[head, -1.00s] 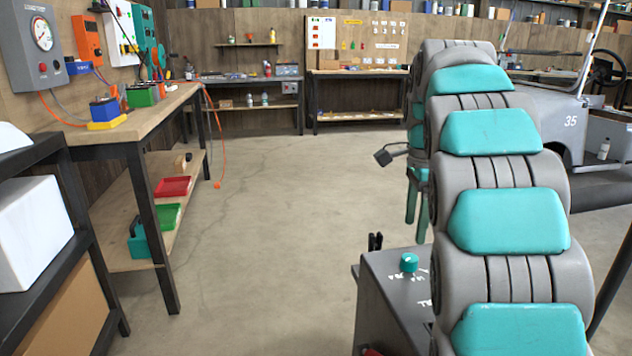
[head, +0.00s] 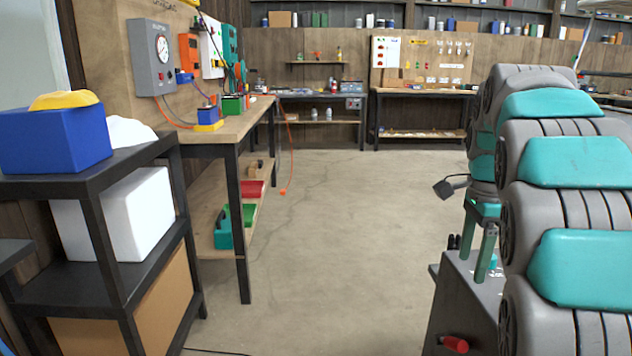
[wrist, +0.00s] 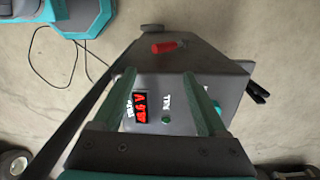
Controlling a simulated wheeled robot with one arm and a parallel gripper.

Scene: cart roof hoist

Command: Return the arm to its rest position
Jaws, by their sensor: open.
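My grey and teal arm (head: 570,160) fills the right side of the head view, reaching forward and bent down. My gripper (head: 474,262) points down over a dark grey box, its two green fingers apart. In the wrist view, the fingers of my gripper (wrist: 160,80) are spread with nothing held between them. The grey box's top (wrist: 168,85) lies beneath them, with a small red display (wrist: 140,107). I cannot tell the exact gap between the fingertips and the box.
A black shelf (head: 110,190) carrying a blue and yellow block (head: 50,138) stands near on the left. A wooden workbench (head: 232,128) lies beyond it. The box has a red handle (head: 455,344). The middle floor (head: 345,230) is clear. A dark cable (wrist: 40,65) lies on the floor.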

